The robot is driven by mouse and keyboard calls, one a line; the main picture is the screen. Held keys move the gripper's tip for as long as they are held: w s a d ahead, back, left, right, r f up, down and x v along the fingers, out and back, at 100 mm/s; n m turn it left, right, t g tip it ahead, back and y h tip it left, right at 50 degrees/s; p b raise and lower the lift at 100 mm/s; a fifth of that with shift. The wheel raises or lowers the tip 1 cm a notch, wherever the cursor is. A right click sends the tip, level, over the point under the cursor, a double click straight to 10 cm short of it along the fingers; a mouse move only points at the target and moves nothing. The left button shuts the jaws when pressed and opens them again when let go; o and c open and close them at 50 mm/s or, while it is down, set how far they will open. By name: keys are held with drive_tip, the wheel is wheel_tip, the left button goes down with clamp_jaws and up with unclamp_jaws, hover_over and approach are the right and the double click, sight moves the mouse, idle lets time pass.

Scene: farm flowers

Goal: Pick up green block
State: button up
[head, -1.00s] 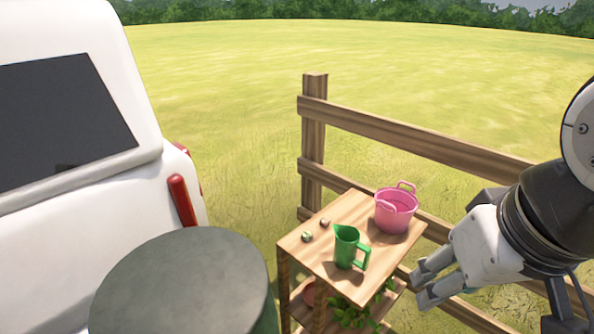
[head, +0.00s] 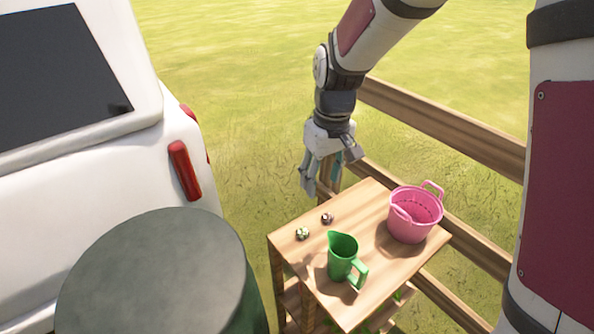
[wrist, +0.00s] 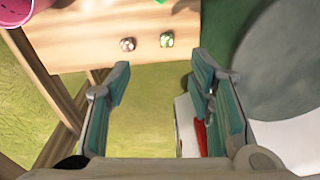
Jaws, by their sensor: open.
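A small green-and-white block (head: 302,233) lies on the wooden table, near its left edge. It also shows in the wrist view (wrist: 166,39), at the top, ahead of the fingers. A small brownish-red and white block (head: 327,218) lies just beside it, and in the wrist view (wrist: 127,44) it is to the left of the green one. My gripper (head: 324,180) is open and empty, above and beyond the table's far edge. In the wrist view its two teal-padded fingers (wrist: 160,68) are spread apart, with grass showing between them.
The wooden table (head: 369,200) also carries a green pitcher (head: 342,257) and a pink bucket (head: 416,215). A wooden fence (head: 440,125) runs behind at right. A green-grey drum (head: 150,275) and a white vehicle (head: 90,170) stand at left.

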drive_tip(key=w+a+f+n, duration=0.1)
drive_tip(key=w+a+f, duration=0.2)
drive_tip(key=f, duration=0.4)
hover_over(303, 230)
drive_tip(key=shift+g+h, duration=0.3)
wheel_tip(303, 230, down, 8)
drive_tip(key=shift+s+d+f, duration=0.1)
drive_tip(key=shift+f+p, duration=0.3)
drive_tip(key=shift+f, duration=2.7)
drive_tip(key=c, duration=1)
